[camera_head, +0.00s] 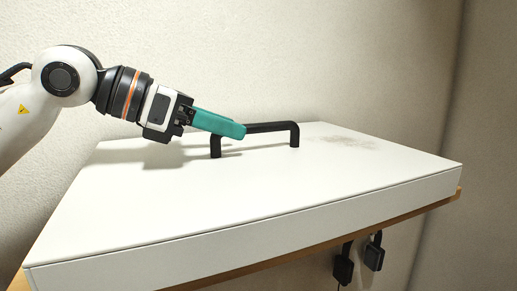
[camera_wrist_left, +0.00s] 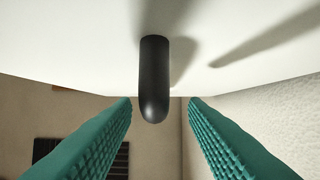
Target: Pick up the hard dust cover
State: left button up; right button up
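The hard dust cover (camera_head: 330,190) is a large, low white lid that covers most of a wooden surface. A black bar handle (camera_head: 270,127) on two posts stands on its top; the handle also shows in the wrist view (camera_wrist_left: 155,75). My left gripper (camera_head: 238,131), with teal fingers, is at the left end of the handle, above the cover's top. In the wrist view its two ribbed fingers (camera_wrist_left: 160,103) are apart, with the handle's end seen in the gap between them. Neither finger visibly touches it. My right gripper is not in view.
A wooden edge (camera_head: 445,204) shows below the cover. A brownish dusty patch (camera_head: 347,141) lies on the cover's top at the back right. Two black devices (camera_head: 374,254) hang below the front edge. A pale wall (camera_head: 300,50) stands close behind.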

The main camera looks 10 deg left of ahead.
aim_at(248, 126)
pick_arm(q)
jog(key=d, duration=0.1)
jog(key=w+d+p, duration=0.1)
jog(key=d, duration=0.1)
jog(key=shift+w+d+f+p, duration=0.15)
jog(key=shift+w+p, duration=0.2)
jog(key=shift+p, duration=0.05)
jog(key=shift+w+d+f, duration=0.2)
jog(key=shift+d+f, duration=0.05)
jog(key=shift+d, duration=0.05)
jog(key=shift+a, duration=0.2)
jog(key=shift+c, duration=0.3)
jog(key=c, duration=0.3)
grip_shut()
jog(key=shift+r, duration=0.1)
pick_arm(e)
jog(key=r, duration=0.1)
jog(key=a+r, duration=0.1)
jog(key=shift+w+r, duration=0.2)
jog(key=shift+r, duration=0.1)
